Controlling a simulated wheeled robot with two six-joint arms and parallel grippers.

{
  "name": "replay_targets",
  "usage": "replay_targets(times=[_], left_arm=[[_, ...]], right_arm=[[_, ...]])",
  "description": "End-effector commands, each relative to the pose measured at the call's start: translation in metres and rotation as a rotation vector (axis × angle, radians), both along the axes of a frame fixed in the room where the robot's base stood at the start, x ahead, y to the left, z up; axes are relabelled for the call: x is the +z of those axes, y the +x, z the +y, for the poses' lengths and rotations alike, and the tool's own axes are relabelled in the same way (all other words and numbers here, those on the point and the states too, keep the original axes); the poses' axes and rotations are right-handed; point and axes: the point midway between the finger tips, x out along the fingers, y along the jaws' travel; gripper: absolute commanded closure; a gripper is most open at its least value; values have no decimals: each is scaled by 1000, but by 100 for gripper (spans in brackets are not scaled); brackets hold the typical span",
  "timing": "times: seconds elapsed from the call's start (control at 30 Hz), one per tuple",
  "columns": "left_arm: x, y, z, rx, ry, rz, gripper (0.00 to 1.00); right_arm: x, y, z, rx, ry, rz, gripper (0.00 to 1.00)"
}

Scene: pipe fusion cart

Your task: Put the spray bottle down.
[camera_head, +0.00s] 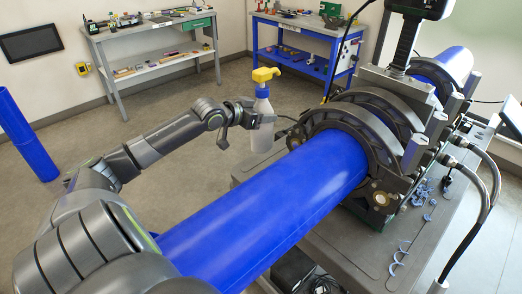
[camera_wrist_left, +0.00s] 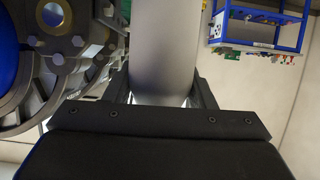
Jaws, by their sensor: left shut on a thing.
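The spray bottle (camera_head: 263,118) has a yellow spray head, a blue collar and a pale translucent body. It is upright in the middle of the head view, beside the clamp end of the blue pipe. My left gripper (camera_head: 250,118) is shut on its body from the left. In the left wrist view the bottle body (camera_wrist_left: 165,50) stands between the two fingers of my left gripper (camera_wrist_left: 163,95), and its top and bottom are out of view. I cannot tell from the head view whether the bottle's base touches the cart. My right gripper is not in view.
A blue pipe (camera_head: 270,205) runs through the fusion machine's dark clamps (camera_head: 375,135) on the grey cart (camera_head: 345,245). Blue shavings (camera_head: 425,190) and black hoses lie at the right. A grey workbench (camera_head: 150,35) and a blue one (camera_head: 300,25) stand behind. Open floor lies behind the bottle.

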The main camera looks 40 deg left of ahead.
Motion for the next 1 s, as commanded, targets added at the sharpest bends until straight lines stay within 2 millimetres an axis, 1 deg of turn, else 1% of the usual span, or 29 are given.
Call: replay_targets(times=[0.1,0.23,0.43,0.6,0.73,1.0], left_arm=[[-21,-1,-1,4,-7,0,87],[-44,0,0,3,-5,-1,87],[-64,0,0,2,-3,-2,87],[-88,0,-1,3,-4,-2,87],[-96,0,0,1,-1,-3,87],[-97,0,0,1,0,-3,87]], right_arm=[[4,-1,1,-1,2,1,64],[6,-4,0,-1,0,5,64],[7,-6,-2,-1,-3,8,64],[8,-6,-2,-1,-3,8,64],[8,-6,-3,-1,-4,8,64],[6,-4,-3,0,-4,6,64]])
